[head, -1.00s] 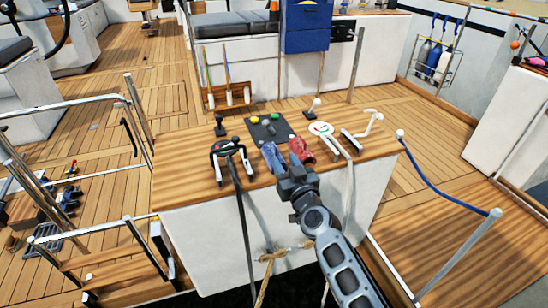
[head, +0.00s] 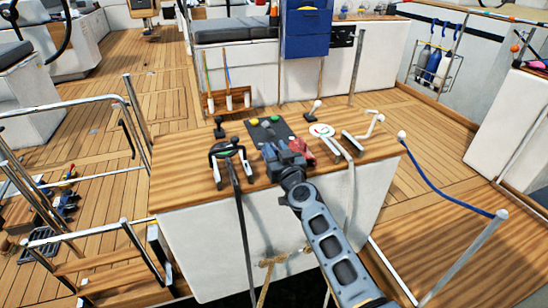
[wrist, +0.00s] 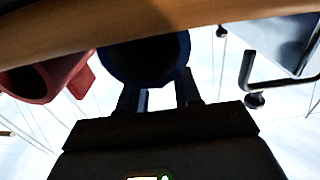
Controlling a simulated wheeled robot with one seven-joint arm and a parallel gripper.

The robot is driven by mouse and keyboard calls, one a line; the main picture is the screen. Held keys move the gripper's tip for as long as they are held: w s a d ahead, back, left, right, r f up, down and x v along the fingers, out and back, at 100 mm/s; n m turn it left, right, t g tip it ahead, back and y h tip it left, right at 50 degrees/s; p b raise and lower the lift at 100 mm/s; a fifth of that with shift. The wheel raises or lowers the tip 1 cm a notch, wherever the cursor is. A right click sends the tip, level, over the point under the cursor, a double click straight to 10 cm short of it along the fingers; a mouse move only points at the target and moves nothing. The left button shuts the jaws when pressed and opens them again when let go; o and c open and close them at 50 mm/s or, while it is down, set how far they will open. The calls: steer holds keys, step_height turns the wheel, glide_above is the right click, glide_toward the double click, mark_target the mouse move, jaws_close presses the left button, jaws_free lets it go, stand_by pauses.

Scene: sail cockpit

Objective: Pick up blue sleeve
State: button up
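The blue sleeve (head: 269,152) lies on the wooden console top (head: 180,179), near its front edge and partly hidden behind my gripper. In the wrist view the blue sleeve (wrist: 150,60) is a dark blue round opening just ahead of my gripper's fingers. My gripper (wrist: 160,95) is open, its two fingers apart at the sleeve's lower rim; whether they touch it I cannot tell. In the head view my gripper (head: 283,158) reaches over the front edge to the sleeve. A red sleeve (head: 303,150) lies close on the right; it shows at left in the wrist view (wrist: 45,82).
A black-and-white clutch (head: 228,160) stands left of the sleeves. A white round fitting with handles (head: 322,131) stands right. A dark panel with coloured knobs (head: 268,132) lies behind. The console's left end is clear.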

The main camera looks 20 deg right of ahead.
jaws_close()
steer(key=shift+r, duration=0.15)
